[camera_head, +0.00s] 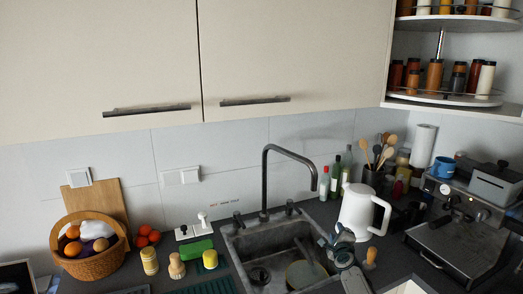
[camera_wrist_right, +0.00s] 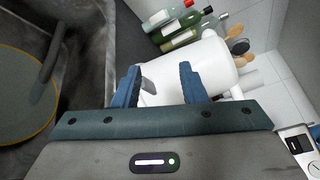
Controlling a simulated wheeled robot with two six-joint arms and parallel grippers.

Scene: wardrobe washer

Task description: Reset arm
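My right gripper (camera_head: 338,240) is at the right rim of the sink, just left of the base of a white kettle (camera_head: 358,209). In the right wrist view the blue fingers of this gripper (camera_wrist_right: 160,78) are spread apart. The white kettle (camera_wrist_right: 212,62) fills the view beyond and between them. I cannot tell whether the fingers touch it. The kettle stands upright on the counter with its handle to the right. My left gripper is not in view.
A dark sink (camera_head: 250,248) with a tall faucet (camera_head: 265,185) holds a round pan (camera_head: 303,273). Bottles (camera_head: 335,177) and a utensil holder (camera_head: 373,180) stand behind the kettle. A coffee machine (camera_head: 460,230) is at right, a fruit basket (camera_head: 95,262) at left. Cabinets (camera_head: 295,60) hang above.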

